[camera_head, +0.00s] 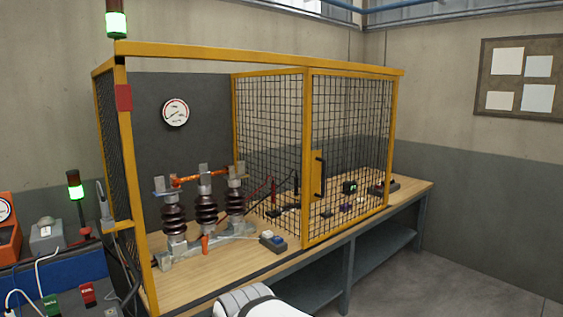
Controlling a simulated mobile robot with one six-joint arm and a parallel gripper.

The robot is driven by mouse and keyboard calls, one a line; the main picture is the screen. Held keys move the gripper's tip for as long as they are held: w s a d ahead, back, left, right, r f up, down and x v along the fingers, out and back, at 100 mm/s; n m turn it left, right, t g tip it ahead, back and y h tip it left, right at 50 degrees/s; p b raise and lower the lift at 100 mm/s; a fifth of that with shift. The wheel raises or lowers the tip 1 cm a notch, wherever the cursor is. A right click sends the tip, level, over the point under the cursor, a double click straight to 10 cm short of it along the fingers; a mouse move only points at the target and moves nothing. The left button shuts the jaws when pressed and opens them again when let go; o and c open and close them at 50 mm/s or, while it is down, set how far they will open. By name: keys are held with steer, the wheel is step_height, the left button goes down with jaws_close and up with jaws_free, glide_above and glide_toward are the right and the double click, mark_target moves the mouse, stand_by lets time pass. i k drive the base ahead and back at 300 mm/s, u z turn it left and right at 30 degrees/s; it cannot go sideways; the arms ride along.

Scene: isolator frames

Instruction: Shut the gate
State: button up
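The gate (349,150) is a yellow-framed black mesh panel on the right part of the front of a yellow cage. A black handle (320,177) sits on a yellow plate near its left edge. The left part of the cage front, between the left front post (138,200) and the gate's left edge, is open. My gripper is not in view. A white and grey part of my arm (250,303) shows at the bottom edge, in front of the bench and apart from the gate.
Dark ribbed insulators (205,208) stand on the wooden bench (225,268) behind the opening. A small control box (273,242) lies near the bench's front edge. A green-lit lamp (75,190) and equipment stand at left. Floor (470,270) is clear at right.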

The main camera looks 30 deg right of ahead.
mark_target(315, 195)
steer(key=z, duration=1.1)
steer(key=i, duration=1.3)
steer(key=z, duration=0.4)
